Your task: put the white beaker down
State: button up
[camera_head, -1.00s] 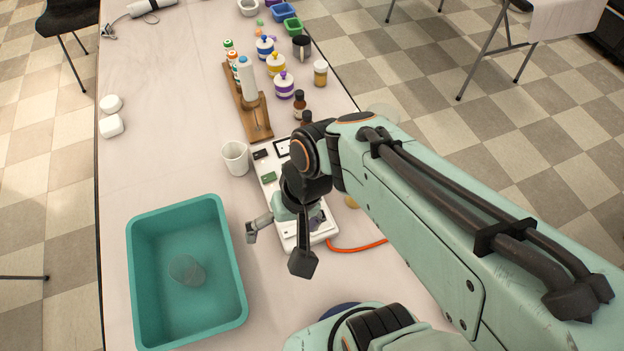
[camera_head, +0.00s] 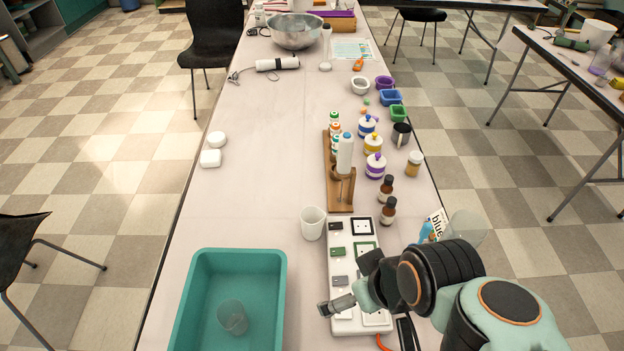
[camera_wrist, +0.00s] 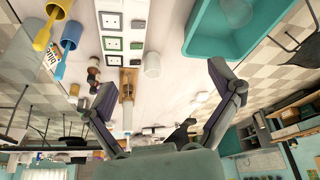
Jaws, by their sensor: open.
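The white beaker (camera_head: 313,223) stands upright on the table, left of the white power strip's far end. It also shows in the wrist view (camera_wrist: 152,65), between and beyond the open fingers. My gripper (camera_head: 347,287) is over the power strip, nearer than the beaker, with its fingers spread and nothing between them. In the wrist view my gripper (camera_wrist: 163,80) is also open and empty. The beaker is apart from both fingers.
A teal tub (camera_head: 280,292) holding a clear cup (camera_head: 232,317) is at the front left. The power strip (camera_head: 340,250) lies under my gripper. A wooden rack (camera_head: 341,195), bottles and colored jars stand farther back. The table's left side beyond the tub is mostly clear.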

jog(key=w+a+r+n+t+y, duration=0.2)
jog(key=w+a+t, duration=0.1)
jog(key=w, duration=0.4)
jog(key=w+a+r+n+t+y, duration=0.1)
jog(key=w+a+r+n+t, duration=0.15)
jog(key=w, duration=0.45)
jog(key=t+y, duration=0.2)
send_over(319, 223)
notch_tip(319, 223, down, 9)
jog(key=f+m+g, duration=0.1)
jog(key=f, duration=0.4)
jog(key=s+f, duration=0.1)
jog(key=f, duration=0.4)
jog(key=s+d+f+m+g, duration=0.1)
jog(key=f, duration=0.4)
jog(key=shift+d+f+m+g+h, duration=0.1)
jog(key=shift+f+m+g+h, duration=0.1)
jog(key=shift+m+g+h, duration=0.2)
jog(key=x, duration=0.5)
jog(key=shift+d, duration=0.1)
jog(key=shift+w+a+f, duration=0.3)
jog(key=shift+w, duration=0.15)
jog(key=c, duration=1.2)
